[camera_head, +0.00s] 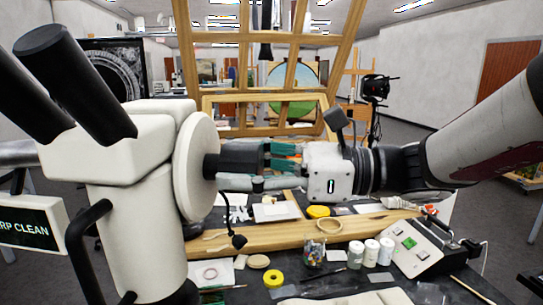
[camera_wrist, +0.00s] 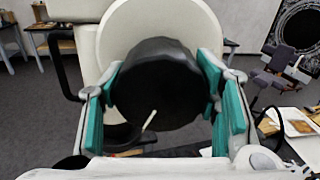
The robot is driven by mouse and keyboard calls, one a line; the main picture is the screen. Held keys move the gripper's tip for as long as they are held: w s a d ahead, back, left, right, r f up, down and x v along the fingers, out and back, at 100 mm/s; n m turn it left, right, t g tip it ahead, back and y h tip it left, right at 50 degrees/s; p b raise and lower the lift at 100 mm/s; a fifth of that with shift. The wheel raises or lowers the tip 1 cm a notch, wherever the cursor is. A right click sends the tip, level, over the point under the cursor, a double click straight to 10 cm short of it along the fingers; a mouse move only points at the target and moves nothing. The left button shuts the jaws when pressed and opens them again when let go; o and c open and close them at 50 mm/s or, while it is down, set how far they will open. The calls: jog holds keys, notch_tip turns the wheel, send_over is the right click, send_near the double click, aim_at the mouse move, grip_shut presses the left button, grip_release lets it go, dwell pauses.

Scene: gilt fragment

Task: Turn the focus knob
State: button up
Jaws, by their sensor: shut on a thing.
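The focus knob (camera_head: 236,159) is a black cylinder on the round white side plate (camera_head: 198,165) of a white microscope (camera_head: 135,200) at the left of the head view. My gripper (camera_head: 272,160) reaches in from the right, with its teal-padded fingers at the knob's outer end. In the wrist view, the knob (camera_wrist: 157,85) fills the space between the fingers (camera_wrist: 160,95), with teal pads on its left and right sides. A pale line marks the knob's face. My gripper is shut on the knob. The knob's far end is hidden.
Below my arm is a dark worktable with a wooden beam (camera_head: 270,238), several small white jars (camera_head: 371,252), yellow tape (camera_head: 273,278) and a control box (camera_head: 418,246). A wooden lattice frame (camera_head: 262,60) stands behind.

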jog(key=shift+s+r+m+p, duration=0.1)
jog(key=shift+s+m+p, duration=0.05)
jog(key=shift+m+p, duration=0.45)
jog(key=shift+p, duration=0.3)
jog(key=o, duration=1.1)
jog(key=shift+o, duration=0.2)
jog(key=d, duration=1.2)
dwell(0.4)
